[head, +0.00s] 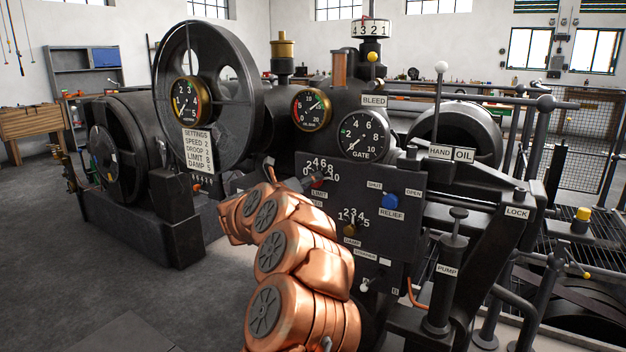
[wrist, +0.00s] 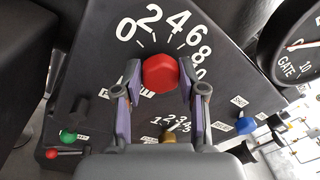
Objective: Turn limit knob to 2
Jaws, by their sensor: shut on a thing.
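The same panel carries a brass damp knob (head: 349,230), a blue relief knob (head: 390,201) and a green knob (wrist: 68,136). A red-tipped lever (wrist: 50,153) sticks out nearby. The gate gauge (head: 362,135) stands above the panel. A settings card (head: 197,150) hangs at left.

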